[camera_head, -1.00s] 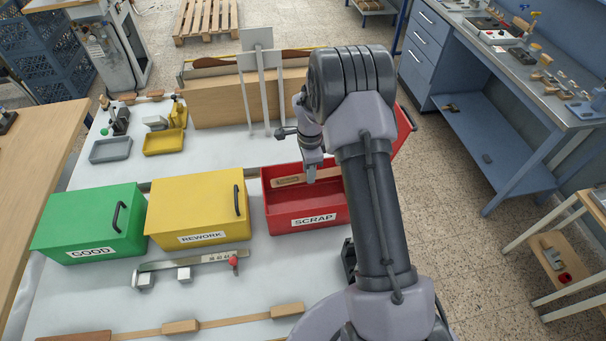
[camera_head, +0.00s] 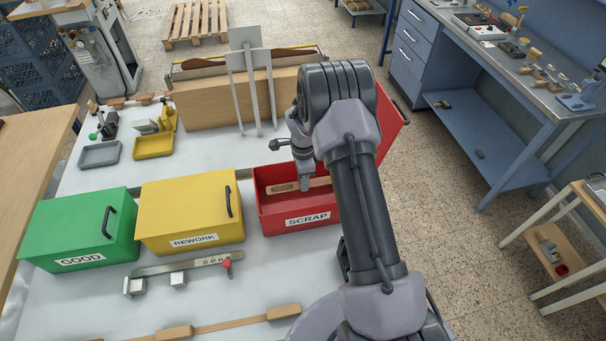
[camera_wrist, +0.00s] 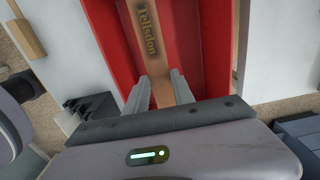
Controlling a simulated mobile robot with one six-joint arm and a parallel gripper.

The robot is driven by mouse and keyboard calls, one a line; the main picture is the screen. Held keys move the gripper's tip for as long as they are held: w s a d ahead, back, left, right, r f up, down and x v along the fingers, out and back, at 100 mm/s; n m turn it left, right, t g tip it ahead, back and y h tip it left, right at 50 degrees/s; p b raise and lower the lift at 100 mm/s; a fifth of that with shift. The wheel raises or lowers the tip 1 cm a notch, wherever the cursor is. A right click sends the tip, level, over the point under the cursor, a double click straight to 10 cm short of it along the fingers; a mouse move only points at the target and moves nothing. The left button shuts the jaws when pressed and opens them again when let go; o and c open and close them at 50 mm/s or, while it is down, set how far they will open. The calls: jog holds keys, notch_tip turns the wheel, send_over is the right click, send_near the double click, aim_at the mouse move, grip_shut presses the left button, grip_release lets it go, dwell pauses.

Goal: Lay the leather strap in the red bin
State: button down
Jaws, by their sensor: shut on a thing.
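The leather strap (camera_head: 285,187) is a tan band inside the open red bin (camera_head: 267,222) labelled SCRAP. My gripper (camera_head: 304,188) reaches down into this bin from above and is shut on the strap. In the wrist view, the strap (camera_wrist: 152,32) bears the stamped word "Tellsdon" and runs between the two fingers of my gripper (camera_wrist: 160,88). The red floor and walls of the bin (camera_wrist: 205,50) surround it there. My arm hides the bin's right part and the strap's right end. I cannot tell whether the strap touches the bin floor.
A closed yellow REWORK bin (camera_head: 185,215) and a closed green GOOD bin (camera_head: 75,225) stand to the left. A wooden block with upright grey plates (camera_head: 250,70) is behind. A gauge rail (camera_head: 190,266) and a long strap with wooden blocks (camera_head: 230,323) lie in front.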

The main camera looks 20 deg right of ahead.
notch_tip(320, 180, down, 10)
jog(key=b, duration=0.8)
jog(key=shift+r, duration=0.25)
jog(key=c, duration=1)
grip_release()
notch_tip(320, 180, up, 16)
jog(key=p, duration=0.8)
jog(key=shift+r, duration=0.1)
